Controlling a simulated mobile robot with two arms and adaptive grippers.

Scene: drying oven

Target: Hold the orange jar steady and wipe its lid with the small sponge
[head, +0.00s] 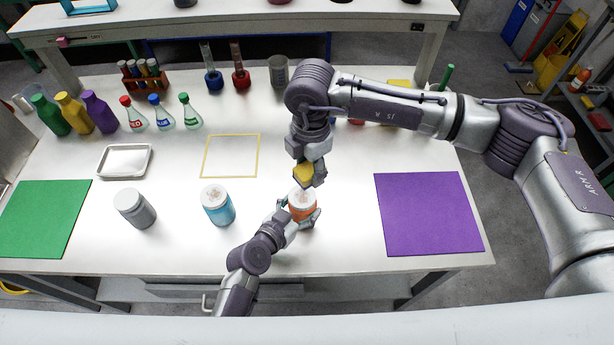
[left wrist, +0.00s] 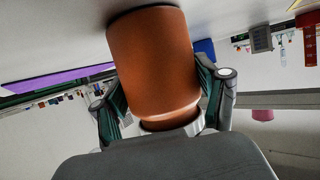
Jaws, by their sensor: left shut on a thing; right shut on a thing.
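The orange jar (head: 300,212) stands upright on the white table, with a whitish lid (head: 301,196) on top. My left gripper (head: 301,218) is shut around the jar's sides. In the left wrist view the orange jar (left wrist: 153,65) fills the space between the fingers of my left gripper (left wrist: 165,95), and the picture is upside down. My right gripper (head: 308,177) is shut on the small yellow sponge (head: 303,173) and holds it just above the lid. I cannot tell whether the sponge touches the lid. The gripper and sponge hide part of the lid.
A blue jar (head: 218,207) and a grey jar (head: 134,209) stand to the left. A purple mat (head: 430,215) lies right, a green mat (head: 42,220) far left. A metal tray (head: 125,161) and a yellow outlined square (head: 230,156) lie behind. Flasks and bottles line the back left.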

